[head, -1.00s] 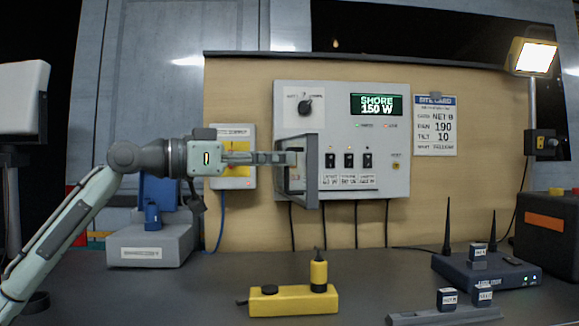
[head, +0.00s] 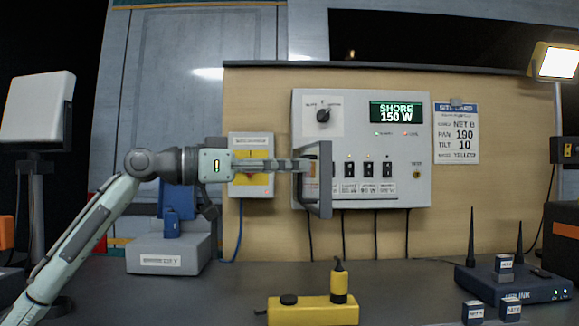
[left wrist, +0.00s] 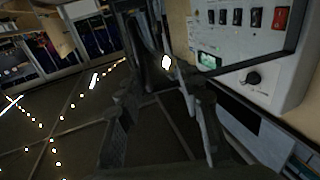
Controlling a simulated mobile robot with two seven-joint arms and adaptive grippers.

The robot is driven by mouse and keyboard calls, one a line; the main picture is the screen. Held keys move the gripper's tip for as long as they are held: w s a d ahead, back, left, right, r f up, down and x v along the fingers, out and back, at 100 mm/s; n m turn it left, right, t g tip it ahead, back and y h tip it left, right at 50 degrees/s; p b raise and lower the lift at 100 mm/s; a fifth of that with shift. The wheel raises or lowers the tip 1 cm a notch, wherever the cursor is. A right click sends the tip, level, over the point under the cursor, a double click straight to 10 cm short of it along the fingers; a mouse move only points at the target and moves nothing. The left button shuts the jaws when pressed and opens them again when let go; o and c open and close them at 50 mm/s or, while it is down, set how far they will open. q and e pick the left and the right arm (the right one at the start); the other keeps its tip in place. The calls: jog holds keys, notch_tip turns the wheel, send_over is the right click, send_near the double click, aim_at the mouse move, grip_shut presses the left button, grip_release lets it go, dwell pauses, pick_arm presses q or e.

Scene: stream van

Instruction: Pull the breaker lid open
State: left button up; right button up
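The breaker lid (head: 326,180) is a grey frame on the lower left of the white breaker panel (head: 417,150). It stands swung outward from the panel toward me, its near edge at the right, and the breaker switches (head: 369,169) show uncovered beside it. My left gripper (head: 303,166) comes in from the left, with its fingertips at the lid's inner or left side; I cannot tell whether they touch it. In the left wrist view its two fingers (left wrist: 160,110) appear apart, with nothing clearly held between them. My right gripper is not in view.
A yellow-marked box (head: 251,165) is on the wall behind my left wrist. A yellow device (head: 313,311), a router with antennas (head: 512,284) and a grey base unit (head: 168,253) stand on the desk. The desk between them is mostly clear.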

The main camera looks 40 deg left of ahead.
pick_arm(q)
jog(key=shift+a+r, duration=0.1)
jog(key=shift+r, duration=0.05)
jog(key=v, duration=1.2)
jog(key=shift+s, duration=0.1)
